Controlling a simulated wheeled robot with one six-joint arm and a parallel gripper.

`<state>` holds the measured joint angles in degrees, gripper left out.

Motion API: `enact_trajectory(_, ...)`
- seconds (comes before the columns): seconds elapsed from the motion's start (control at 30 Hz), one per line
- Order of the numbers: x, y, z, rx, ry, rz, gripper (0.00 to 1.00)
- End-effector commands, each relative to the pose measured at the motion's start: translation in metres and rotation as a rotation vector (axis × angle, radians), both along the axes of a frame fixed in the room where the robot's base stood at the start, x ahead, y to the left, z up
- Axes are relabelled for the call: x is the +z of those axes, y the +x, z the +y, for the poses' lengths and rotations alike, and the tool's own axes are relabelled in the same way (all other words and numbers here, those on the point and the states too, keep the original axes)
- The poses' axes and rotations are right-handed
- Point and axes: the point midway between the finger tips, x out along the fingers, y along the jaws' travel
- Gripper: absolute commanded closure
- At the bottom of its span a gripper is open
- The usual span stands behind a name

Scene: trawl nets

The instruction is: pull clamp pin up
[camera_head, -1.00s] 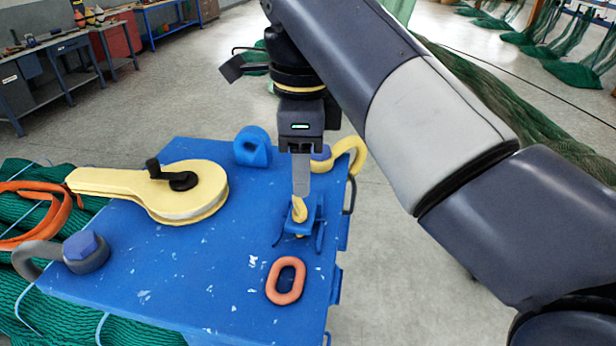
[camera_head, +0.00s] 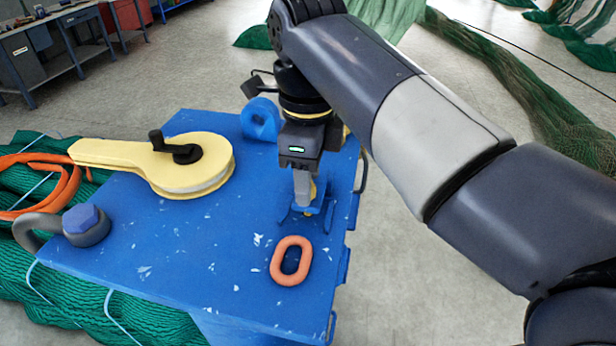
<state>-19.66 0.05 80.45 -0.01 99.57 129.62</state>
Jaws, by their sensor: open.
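The clamp pin (camera_head: 312,190) is a small yellow piece standing in a blue clamp bracket (camera_head: 327,210) near the right edge of the blue table. My gripper (camera_head: 303,198) points down over the clamp, with its fingers at the pin. It hides most of the pin, so I cannot tell whether the fingers touch it. The gripper is open.
An orange link (camera_head: 291,261) lies just in front of the clamp on the blue table (camera_head: 190,260). Green netting (camera_head: 60,290) lies left.

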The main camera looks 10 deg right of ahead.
Motion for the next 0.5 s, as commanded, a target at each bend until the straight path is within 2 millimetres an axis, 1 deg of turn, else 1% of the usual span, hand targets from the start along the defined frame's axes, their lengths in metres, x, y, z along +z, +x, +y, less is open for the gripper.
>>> enact_trajectory(0.13,-0.0066,-0.0001,-0.0001,0.000,0.001,-0.001,0.56)
enact_trajectory(0.37,-0.0073,-0.0001,-0.0001,0.000,0.001,-0.001,0.56)
enact_trajectory(0.5,-0.0071,-0.0001,-0.0001,0.000,0.001,-0.001,0.66)
